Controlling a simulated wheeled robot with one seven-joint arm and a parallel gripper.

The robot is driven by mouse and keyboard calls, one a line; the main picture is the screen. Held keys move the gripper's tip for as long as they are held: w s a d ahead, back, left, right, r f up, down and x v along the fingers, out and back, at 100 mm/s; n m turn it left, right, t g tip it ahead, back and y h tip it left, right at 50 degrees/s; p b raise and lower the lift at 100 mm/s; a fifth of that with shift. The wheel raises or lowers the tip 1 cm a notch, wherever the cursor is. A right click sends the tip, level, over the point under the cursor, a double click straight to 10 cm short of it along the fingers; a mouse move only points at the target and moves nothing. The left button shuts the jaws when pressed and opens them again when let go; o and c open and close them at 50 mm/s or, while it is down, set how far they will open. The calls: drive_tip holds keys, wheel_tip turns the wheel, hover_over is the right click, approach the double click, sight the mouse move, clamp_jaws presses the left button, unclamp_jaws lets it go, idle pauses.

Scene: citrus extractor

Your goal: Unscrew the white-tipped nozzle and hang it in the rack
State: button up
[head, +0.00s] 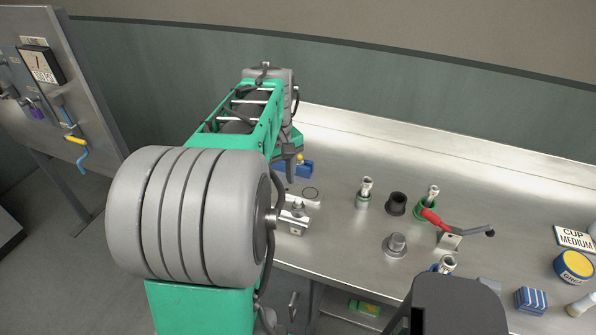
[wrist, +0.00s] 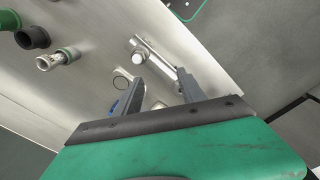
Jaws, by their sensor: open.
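My gripper (wrist: 155,76) is open in the wrist view. Its two dark fingers are apart over the steel bench (wrist: 97,50), with nothing held between them. A silver fitting with a round white end (wrist: 138,58) lies just beyond the fingertips. In the head view a silver fitting with a knob (head: 295,217) sits near the bench's front edge, partly behind my arm. Several collared metal nozzles stand upright on the bench, one with a pale tip (head: 366,187) and one in a green collar (head: 432,195). I cannot tell which is the white-tipped nozzle, nor pick out the rack for certain.
A black sleeve (head: 397,204) and a grey one (head: 395,245) stand beside the nozzles. A blue block (head: 306,168) lies close to my gripper. The back of the bench is clear.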

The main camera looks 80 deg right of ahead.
sight(298, 198)
drive_tip(key=shift+m, duration=0.4)
drive_tip(key=s, duration=0.2)
drive_tip(key=s+d, duration=0.1)
drive_tip(key=s, duration=0.1)
drive_tip(key=shift+s+d+f, duration=0.1)
drive_tip(key=shift+s+d, duration=0.05)
drive_tip(key=shift+s, duration=0.1)
wheel_tip(298, 198, down, 8)
drive_tip(key=shift+r+p, duration=0.25)
drive_tip(key=shift+p, duration=0.4)
clamp_jaws()
unclamp_jaws()
